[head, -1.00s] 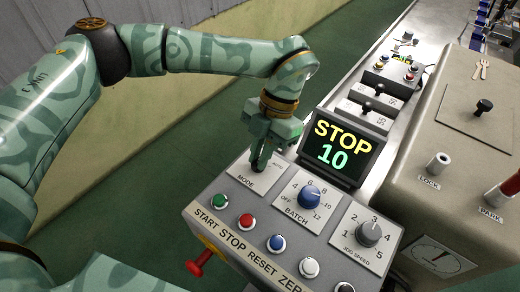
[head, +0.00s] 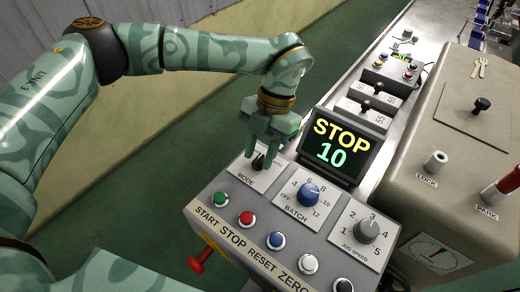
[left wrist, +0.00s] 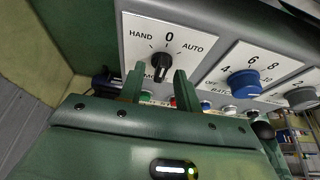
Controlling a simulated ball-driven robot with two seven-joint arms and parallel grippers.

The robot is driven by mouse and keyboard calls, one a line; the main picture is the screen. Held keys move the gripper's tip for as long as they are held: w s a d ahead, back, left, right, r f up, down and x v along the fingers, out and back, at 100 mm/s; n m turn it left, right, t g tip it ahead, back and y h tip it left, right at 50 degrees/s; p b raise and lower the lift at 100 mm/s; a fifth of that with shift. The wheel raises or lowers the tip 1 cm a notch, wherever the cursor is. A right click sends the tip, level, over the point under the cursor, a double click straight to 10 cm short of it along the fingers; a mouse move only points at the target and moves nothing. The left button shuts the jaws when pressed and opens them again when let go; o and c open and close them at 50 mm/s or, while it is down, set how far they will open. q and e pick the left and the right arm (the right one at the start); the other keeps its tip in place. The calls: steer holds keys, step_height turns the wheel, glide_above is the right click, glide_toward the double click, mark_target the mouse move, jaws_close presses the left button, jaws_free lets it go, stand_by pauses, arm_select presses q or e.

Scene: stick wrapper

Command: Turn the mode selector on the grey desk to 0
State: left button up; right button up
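The mode selector (head: 258,162) is a black knob on a white plate at the left of the grey desk (head: 268,192). In the left wrist view the mode selector (left wrist: 160,65) shows clearly, with HAND, 0 and AUTO marked around it. Its white pointer line points up at 0. My left gripper (head: 260,152) is just above the knob in the head view. In the left wrist view its two fingers are apart and empty, low on either side of the knob and clear of it. My right gripper is not in view.
Close by on the desk are the blue BATCH knob (head: 308,194), the JOG SPEED knob (head: 367,230) and a row of push buttons (head: 276,241). A screen (head: 340,143) reading STOP 10 stands behind. A red handle (head: 198,263) sticks out at the front left.

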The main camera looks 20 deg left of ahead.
arm_select(q)
steer(key=p+v, duration=0.1)
steer(key=v, duration=1.5)
steer(key=shift+r, duration=0.15)
